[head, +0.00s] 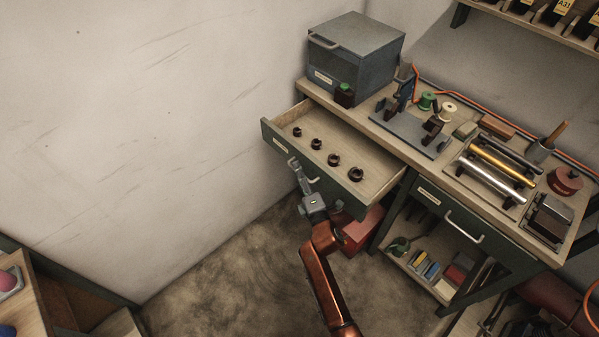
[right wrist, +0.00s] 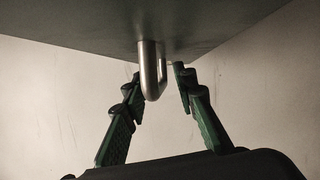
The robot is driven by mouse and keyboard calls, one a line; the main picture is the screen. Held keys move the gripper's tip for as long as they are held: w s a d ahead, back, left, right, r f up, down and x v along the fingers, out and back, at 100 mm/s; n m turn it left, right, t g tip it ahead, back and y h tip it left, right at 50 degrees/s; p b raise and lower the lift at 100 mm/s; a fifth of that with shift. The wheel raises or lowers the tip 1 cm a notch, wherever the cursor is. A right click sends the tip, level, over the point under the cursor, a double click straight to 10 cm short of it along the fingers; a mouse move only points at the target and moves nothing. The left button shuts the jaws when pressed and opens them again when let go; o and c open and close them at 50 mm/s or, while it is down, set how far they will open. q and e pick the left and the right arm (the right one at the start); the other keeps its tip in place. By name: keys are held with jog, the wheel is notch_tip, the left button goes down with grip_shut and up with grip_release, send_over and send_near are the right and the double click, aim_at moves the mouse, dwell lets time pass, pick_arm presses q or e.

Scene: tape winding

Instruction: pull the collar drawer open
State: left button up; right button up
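The collar drawer (head: 330,183) stands pulled out from the left end of the workbench, and several dark ring-shaped collars (head: 333,160) lie in a row on its pale floor. My right gripper (head: 296,166) is at the drawer's green front. In the right wrist view, the metal drawer handle (right wrist: 152,72) hangs between the two fingers of my right gripper (right wrist: 158,82). The fingers are apart, with a visible gap between the handle and the right finger. The left fingertip is close to the handle; I cannot tell whether it touches. My left gripper is not in view.
A grey-blue cabinet (head: 365,60) stands on the workbench behind the drawer. A second, shut drawer (head: 440,207) is to the right, above a shelf with small items. A red box (head: 360,232) is below the open drawer. The floor (head: 230,270) to the left is clear.

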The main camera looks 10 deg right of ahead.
jog(key=shift+s+f, duration=0.1)
jog(key=shift+s, duration=0.15)
jog(key=s+d, duration=0.1)
jog(key=s, duration=0.6)
jog(key=shift+f, duration=0.2)
jog(key=shift+d, duration=0.1)
